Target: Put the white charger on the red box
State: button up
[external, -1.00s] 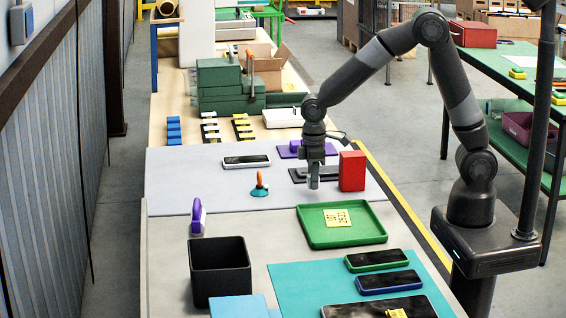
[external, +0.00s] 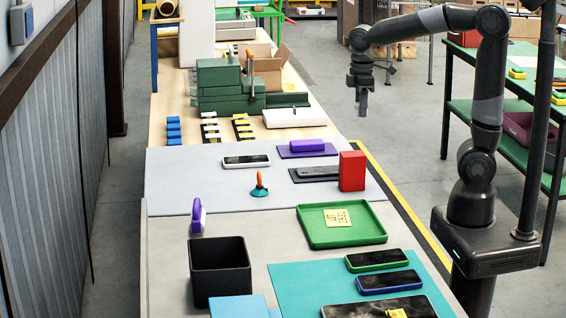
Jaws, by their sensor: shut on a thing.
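An upright red box (external: 352,171) stands on the right side of the grey mat. A second red box (external: 461,39) lies on the green table at the right, partly behind my arm. My gripper (external: 362,108) is in the air above the floor, right of the long table and well above and behind the upright red box. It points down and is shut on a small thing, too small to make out. I cannot pick out the white charger for certain. A flat white device (external: 295,117) lies on the wooden far part of the table.
A black tray (external: 316,174) and a purple block (external: 307,145) are beside the upright red box. A green tray (external: 312,232), a black bin (external: 220,270) and several phones are nearer. The grey mat (external: 200,180) has bare room on its left.

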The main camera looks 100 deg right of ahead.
jog(key=s+r, duration=0.2)
jog(key=s, duration=0.3)
send_over(353, 154)
notch_tip(353, 154, down, 7)
jog(key=shift+d, duration=0.15)
jog(key=shift+f, duration=1.95)
jog(key=shift+f, duration=0.1)
jog(key=o, duration=1)
